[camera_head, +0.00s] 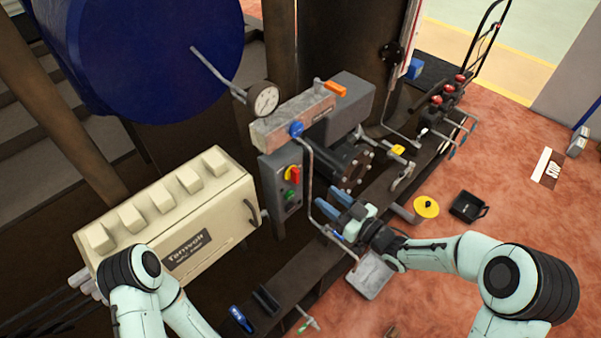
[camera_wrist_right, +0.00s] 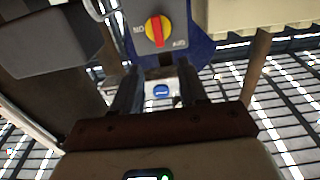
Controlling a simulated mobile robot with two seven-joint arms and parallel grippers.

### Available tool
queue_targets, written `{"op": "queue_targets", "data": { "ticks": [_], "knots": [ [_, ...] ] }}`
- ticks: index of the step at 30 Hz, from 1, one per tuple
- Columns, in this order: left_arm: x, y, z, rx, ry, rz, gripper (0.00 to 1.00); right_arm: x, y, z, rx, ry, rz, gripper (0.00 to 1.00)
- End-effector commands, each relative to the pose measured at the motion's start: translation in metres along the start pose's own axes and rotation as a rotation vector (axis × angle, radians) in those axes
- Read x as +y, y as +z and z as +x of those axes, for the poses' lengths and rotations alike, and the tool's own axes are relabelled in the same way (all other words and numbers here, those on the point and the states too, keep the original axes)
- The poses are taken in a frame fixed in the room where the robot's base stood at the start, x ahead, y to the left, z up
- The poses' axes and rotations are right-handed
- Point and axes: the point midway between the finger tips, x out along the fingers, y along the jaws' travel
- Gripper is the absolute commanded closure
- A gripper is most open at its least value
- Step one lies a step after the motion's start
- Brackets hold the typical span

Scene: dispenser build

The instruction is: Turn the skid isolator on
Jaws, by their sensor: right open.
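A red rotary handle on a yellow plate (camera_head: 293,173) sits on the front of the grey control box (camera_head: 268,190), above a green button (camera_head: 290,195). I take this handle to be the skid isolator. My right gripper (camera_head: 328,201) is open and empty, in front of and to the right of the box, apart from the handle. Its fingers (camera_wrist_right: 159,88) point toward the box. My left gripper is out of view.
A cream cabinet (camera_head: 205,262) stands left of the control box. A pressure gauge (camera_head: 264,99) and a pipe run (camera_head: 310,165) are above and beside the box. A grey tray (camera_head: 371,277) is below my right gripper. A yellow disc (camera_head: 426,207) lies to the right.

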Motion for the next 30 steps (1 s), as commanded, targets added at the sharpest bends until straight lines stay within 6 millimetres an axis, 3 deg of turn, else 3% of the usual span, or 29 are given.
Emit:
{"op": "queue_targets", "data": {
  "ticks": [9, 15, 21, 29, 30],
  "knots": [
    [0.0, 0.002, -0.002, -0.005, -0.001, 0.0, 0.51, -0.001, 0.0, 0.068, 0.001, -0.002, 0.001, 0.57],
    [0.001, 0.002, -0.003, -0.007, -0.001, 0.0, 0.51, 0.0, 0.001, 0.1, -0.001, 0.0, 0.0, 0.57],
    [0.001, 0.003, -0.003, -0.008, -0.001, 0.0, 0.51, 0.0, 0.001, 0.113, -0.001, 0.001, 0.002, 0.57],
    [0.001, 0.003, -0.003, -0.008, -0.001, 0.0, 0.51, 0.0, 0.001, 0.114, -0.002, 0.002, 0.002, 0.57],
    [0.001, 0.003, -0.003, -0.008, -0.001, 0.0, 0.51, 0.0, 0.001, 0.114, -0.002, 0.002, 0.002, 0.64]
  ]
}}
